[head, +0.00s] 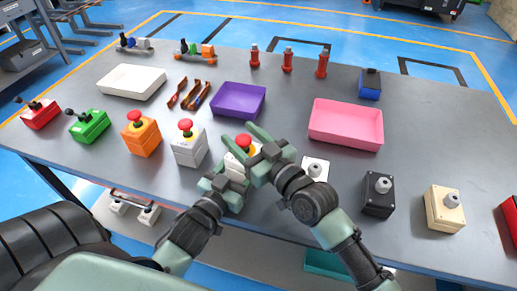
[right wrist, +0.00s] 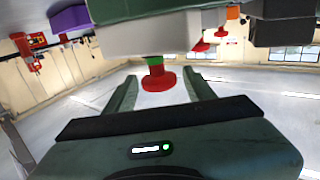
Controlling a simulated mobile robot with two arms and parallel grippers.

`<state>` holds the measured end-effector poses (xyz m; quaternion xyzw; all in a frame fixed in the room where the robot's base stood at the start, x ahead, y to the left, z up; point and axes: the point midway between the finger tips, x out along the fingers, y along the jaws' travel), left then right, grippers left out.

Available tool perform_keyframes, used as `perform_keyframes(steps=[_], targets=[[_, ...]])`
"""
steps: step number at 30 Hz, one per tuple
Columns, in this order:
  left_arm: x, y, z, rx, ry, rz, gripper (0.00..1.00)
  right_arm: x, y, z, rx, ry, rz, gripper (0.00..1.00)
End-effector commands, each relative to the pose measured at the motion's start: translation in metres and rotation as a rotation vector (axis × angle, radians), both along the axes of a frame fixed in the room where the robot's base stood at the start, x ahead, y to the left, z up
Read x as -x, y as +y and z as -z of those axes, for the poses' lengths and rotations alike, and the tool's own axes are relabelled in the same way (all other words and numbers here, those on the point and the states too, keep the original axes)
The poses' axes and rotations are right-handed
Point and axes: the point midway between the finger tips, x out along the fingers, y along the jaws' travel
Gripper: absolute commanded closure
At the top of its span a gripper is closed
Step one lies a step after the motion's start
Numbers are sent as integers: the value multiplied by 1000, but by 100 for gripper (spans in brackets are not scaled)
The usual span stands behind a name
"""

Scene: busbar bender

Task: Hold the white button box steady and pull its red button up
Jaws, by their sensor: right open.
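The white button box (head: 232,164) stands near the middle of the table's front side in the head view, partly hidden by my grippers. Its red button (head: 244,144) points up. My right gripper (head: 237,132) is open, its two fingers on either side of the red button. In the right wrist view the red button (right wrist: 157,80) is between the spread fingers (right wrist: 159,77), with visible gaps on both sides. My left gripper (head: 226,177) is low at the box's near side. Whether its fingers are shut on the box is hidden.
A grey box with a red button (head: 188,148) and an orange one (head: 142,137) stand to the left. A white box with a grey knob (head: 315,170) is close to my right arm. A purple tray (head: 238,100) and a pink tray (head: 346,124) lie behind.

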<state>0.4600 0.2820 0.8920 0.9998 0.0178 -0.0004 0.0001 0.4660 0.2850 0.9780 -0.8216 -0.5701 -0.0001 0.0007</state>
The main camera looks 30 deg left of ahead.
Motion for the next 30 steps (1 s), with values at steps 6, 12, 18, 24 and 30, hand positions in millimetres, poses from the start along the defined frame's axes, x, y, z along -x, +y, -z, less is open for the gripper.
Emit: perform_keyframes(steps=[6,12,18,24,30], targets=[[0,0,1,1,2,0,91,17,-47,2,3,-2,1,46],[0,0,0,1,1,0,91,28,-77,1,3,-2,1,46],[0,0,0,1,1,0,91,33,-88,0,0,-1,-1,46],[0,0,0,1,0,0,91,33,-88,0,0,-1,-1,46],[0,0,0,1,0,0,24,33,-88,0,0,-1,-1,46]])
